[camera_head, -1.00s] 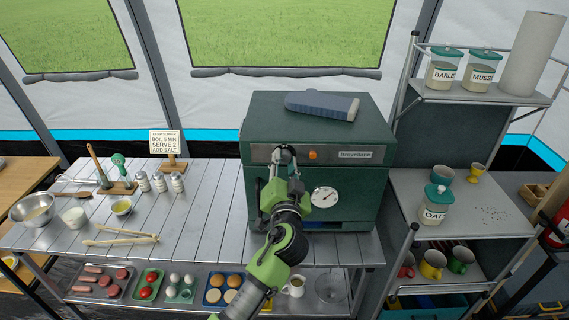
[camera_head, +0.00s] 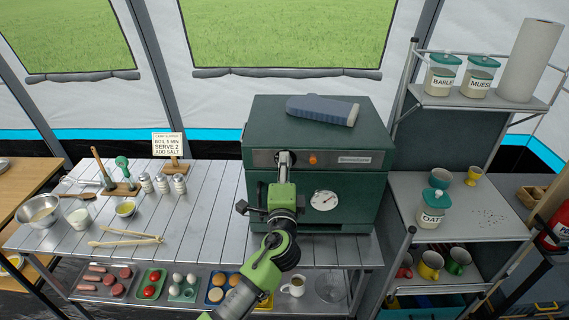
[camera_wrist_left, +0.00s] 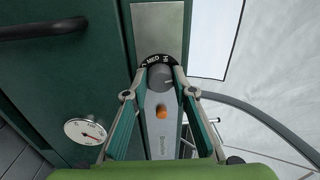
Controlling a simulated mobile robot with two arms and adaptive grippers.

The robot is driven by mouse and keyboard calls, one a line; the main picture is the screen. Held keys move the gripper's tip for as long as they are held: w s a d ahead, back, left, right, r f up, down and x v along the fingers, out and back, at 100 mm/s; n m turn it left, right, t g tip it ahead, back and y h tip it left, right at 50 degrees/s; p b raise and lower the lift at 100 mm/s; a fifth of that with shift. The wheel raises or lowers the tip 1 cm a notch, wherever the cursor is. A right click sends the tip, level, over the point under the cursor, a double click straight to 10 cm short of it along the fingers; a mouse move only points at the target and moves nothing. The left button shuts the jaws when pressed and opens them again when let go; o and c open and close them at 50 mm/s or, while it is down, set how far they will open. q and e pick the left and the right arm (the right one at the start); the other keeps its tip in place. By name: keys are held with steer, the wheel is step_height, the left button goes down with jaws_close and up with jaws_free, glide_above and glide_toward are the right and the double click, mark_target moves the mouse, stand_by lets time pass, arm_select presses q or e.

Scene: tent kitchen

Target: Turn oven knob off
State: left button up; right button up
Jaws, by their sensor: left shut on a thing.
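The dark green oven (camera_head: 360,125) stands on the slatted metal table, its front towards me. Its grey round knob (camera_wrist_left: 160,77) shows in the left wrist view, with a black dial ring marked "MED" behind it. My left gripper (camera_head: 286,157) is at the left part of the oven's control strip. In the left wrist view its two fingertips (camera_wrist_left: 160,74) are closed on either side of the knob. In the head view the gripper mostly hides the knob. My right gripper is not in view.
An orange button (camera_head: 313,159) sits right of the knob, and a white thermometer dial (camera_head: 324,200) is lower on the oven front. A blue-grey object (camera_head: 323,108) lies on top. Bowls and shakers stand left; a metal shelf (camera_head: 400,195) stands close on the right.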

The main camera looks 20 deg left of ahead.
arm_select(q)
steer(key=shift+m+p, duration=0.5)
steer(key=shift+m, duration=1.1)
steer(key=o, duration=1.1)
steer(key=v, duration=1.2)
steer(key=shift+a, duration=0.1)
